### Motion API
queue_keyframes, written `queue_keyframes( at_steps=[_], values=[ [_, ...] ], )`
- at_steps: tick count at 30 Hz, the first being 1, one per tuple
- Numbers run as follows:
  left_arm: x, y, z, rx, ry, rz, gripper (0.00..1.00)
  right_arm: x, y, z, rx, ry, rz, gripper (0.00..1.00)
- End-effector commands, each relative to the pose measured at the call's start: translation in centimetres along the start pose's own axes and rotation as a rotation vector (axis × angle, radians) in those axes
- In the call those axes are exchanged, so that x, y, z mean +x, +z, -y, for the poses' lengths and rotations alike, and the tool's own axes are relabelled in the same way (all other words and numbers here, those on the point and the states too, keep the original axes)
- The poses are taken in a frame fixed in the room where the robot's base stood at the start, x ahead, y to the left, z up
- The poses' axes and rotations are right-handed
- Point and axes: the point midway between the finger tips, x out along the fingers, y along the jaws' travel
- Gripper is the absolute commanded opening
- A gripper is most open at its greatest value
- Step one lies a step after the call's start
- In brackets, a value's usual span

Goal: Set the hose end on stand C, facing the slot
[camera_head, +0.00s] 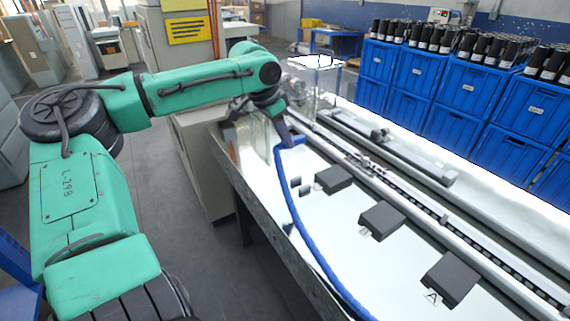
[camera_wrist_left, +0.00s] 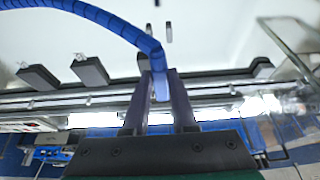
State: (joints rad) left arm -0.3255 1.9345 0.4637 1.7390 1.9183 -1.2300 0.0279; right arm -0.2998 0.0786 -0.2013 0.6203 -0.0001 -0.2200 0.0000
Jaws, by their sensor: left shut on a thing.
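My left gripper (camera_head: 288,142) is shut on the end of the blue hose (camera_head: 302,222), above the far left part of the white table. In the left wrist view the hose end (camera_wrist_left: 160,84) sits between the two dark fingers (camera_wrist_left: 166,76). The hose trails along the table's front side and out of the bottom of the head view. Three dark block stands lie in a row: a far one (camera_head: 334,179), a middle one (camera_head: 382,219) and a near one (camera_head: 451,277). The near one's tag seems to read A; the other tags are too small to read. My right gripper is not in view.
Two small dark upright pieces (camera_head: 300,186) stand between the hose and the far stand. A long rail (camera_head: 420,206) runs behind the stands. Blue crates (camera_head: 465,100) with black bottles line the back. A clear box (camera_head: 312,80) stands at the table's far end.

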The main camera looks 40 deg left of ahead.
Motion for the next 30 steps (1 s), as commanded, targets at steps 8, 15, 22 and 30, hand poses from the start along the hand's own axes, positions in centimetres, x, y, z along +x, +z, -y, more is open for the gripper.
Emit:
queue_keyframes(
  at_steps=[8, 15, 22, 30],
  values=[
    [-3.4, -1.4, 0.0, -0.001, 0.0, 0.001, 0.0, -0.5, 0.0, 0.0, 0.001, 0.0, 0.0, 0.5],
    [-3.3, -1.4, 0.0, -0.001, 0.0, 0.0, 0.0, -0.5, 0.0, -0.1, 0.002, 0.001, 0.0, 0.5],
    [-1.1, -0.4, 0.0, -0.001, 0.001, 0.002, 0.0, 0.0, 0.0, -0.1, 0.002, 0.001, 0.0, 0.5],
    [1.9, 0.8, 0.0, 0.0, 0.002, 0.001, 0.0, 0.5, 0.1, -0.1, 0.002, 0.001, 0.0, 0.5]
  ],
)
